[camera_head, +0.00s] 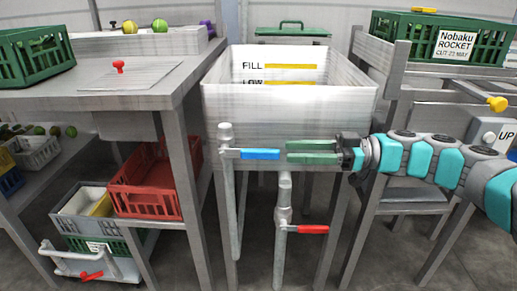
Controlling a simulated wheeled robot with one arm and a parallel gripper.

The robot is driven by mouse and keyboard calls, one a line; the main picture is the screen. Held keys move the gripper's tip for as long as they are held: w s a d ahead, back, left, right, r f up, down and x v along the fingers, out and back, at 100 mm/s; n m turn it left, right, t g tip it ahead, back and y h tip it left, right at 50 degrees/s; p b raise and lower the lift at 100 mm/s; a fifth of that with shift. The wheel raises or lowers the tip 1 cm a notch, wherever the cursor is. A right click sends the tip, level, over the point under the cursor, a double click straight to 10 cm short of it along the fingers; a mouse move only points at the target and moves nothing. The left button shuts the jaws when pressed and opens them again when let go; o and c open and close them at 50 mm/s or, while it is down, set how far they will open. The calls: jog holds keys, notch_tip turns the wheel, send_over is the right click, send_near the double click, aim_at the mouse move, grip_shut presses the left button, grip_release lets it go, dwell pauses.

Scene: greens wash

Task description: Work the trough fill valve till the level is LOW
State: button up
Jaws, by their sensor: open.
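The white trough (290,128) stands in the middle, with FILL and LOW marked by yellow bars on its inner back wall. I cannot make out a water surface in it. A blue lever handle (260,154) points right, level, from a grey upright pipe (226,160) at the trough's front left. A red lever handle (307,229) points right from the pipe below the trough. Neither valve has a readable label. My gripper (289,152) comes in from the right, open and empty. Its green fingertips are just right of the blue handle's free end, at about its height.
A grey table (140,97) with a green crate (33,54) stands left; a red crate (147,184) sits on its lower shelf. Right of the trough are a grey stand (395,85), a green crate labelled Nobaku ROCKET (395,27), and a box marked UP (490,136).

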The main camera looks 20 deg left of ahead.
aim_at(242, 150)
jog(key=x, duration=0.8)
jog(key=shift+s+d+p, duration=0.1)
jog(key=shift+p, duration=0.25)
grip_shut()
dwell(1.0)
